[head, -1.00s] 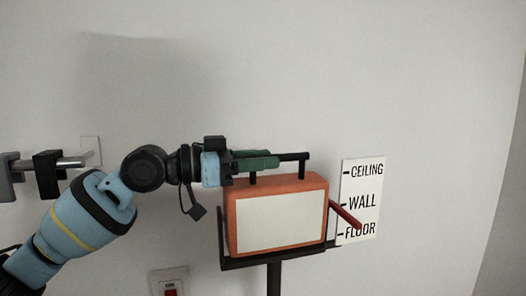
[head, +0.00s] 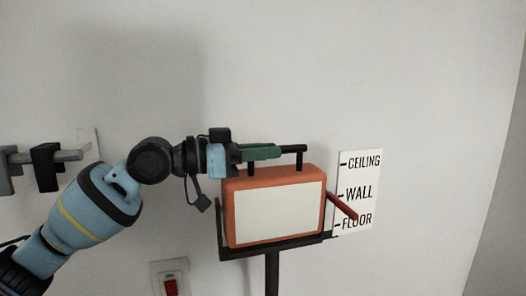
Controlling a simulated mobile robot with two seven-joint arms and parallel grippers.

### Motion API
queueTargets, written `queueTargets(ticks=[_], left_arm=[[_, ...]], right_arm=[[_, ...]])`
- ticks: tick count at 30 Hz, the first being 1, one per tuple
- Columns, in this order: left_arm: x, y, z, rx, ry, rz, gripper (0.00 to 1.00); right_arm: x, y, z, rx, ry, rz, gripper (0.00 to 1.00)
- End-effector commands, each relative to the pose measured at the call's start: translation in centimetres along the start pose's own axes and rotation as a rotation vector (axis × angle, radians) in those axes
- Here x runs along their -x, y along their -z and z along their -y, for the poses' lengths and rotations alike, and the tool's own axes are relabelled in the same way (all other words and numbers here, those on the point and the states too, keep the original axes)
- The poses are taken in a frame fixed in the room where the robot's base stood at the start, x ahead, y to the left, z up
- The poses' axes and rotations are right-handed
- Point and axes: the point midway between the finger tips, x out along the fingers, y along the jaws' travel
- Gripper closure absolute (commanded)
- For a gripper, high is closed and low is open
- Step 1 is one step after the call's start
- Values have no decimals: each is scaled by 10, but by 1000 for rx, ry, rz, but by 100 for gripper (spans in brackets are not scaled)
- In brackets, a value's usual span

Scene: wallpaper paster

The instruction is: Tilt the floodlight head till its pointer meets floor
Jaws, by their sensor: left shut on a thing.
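The floodlight head (head: 278,216) is an orange box with a pale front panel, held in a dark bracket on a dark post. A black handle bar (head: 292,149) stands on its top. My left gripper (head: 262,152), with green fingers, is shut on this bar from the left. The fingers hide part of the bar. A red pointer (head: 342,206) sticks out from the head's right side, slanting down to the right. Its tip lies over the white label board (head: 371,172), below WALL and at the top of the FLOOR lettering. My right gripper is not in view.
A metal rod with dark brackets (head: 46,168) is at the far left, beside a pale wall plate (head: 88,143). The wall above the head is clear.

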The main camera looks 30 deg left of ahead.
Motion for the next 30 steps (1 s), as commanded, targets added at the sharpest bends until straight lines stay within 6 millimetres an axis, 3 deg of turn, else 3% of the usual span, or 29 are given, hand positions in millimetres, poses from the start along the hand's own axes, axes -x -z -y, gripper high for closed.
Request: queueTargets(ticks=[11, 30], left_arm=[[0, -1, -12, -103, 0, 0, 100], [0, -26, -64, -604, -1, 0, 100]], right_arm=[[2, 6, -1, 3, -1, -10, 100], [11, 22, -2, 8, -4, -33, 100]])
